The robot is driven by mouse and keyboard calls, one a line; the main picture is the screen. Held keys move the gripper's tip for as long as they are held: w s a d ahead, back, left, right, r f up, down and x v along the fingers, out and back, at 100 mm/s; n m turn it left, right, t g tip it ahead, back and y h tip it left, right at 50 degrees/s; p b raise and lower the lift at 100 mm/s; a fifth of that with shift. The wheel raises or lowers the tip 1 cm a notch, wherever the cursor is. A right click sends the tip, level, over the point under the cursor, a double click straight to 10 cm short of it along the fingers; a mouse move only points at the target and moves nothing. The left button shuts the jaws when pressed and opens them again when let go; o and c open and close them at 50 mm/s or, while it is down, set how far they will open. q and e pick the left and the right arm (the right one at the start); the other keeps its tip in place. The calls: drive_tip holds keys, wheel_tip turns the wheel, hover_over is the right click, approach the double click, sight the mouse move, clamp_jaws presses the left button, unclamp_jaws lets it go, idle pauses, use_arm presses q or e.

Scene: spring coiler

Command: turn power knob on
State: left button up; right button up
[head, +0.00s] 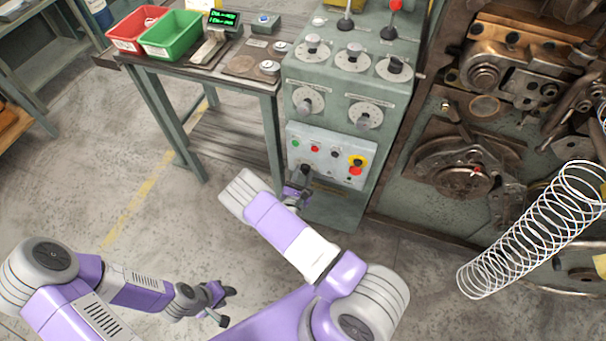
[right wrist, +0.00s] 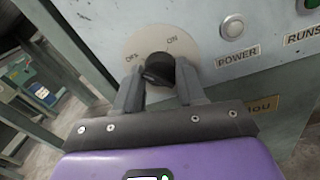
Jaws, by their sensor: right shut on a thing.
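The black power knob (right wrist: 160,70) sits on a round pale dial (right wrist: 190,42) marked OFF and ON, with a POWER label (right wrist: 238,57) to its right. My right gripper (right wrist: 160,84) has one finger on each side of the knob and is shut on it. The knob's pointer setting is hard to tell. In the head view my right gripper (head: 301,186) is at the lower left of the control panel (head: 325,160), and it mostly hides the knob. My left gripper (head: 225,306) is open and empty, low over the floor.
The green cabinet (head: 352,105) carries several dials and levers above the panel. A table (head: 190,70) with a red bin (head: 135,28) and a green bin (head: 170,35) stands to its left. The coiling machine and a large spring (head: 535,230) are at right. Floor at left is clear.

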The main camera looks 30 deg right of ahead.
drive_tip(key=shift+a+f+m+h+p, duration=0.1)
drive_tip(key=shift+m+h+p, duration=0.35)
drive_tip(key=shift+m, duration=4.05)
drive_tip(key=shift+a+f+m+h+p, duration=0.15)
drive_tip(key=shift+m+p, duration=0.45)
drive_tip(key=shift+m, duration=3.9)
drive_tip(key=shift+d, duration=0.1)
drive_tip(key=o, duration=1)
drive_tip(key=shift+r, duration=0.1)
drive_tip(key=shift+o, duration=0.2)
drive_tip(key=shift+g, duration=0.3)
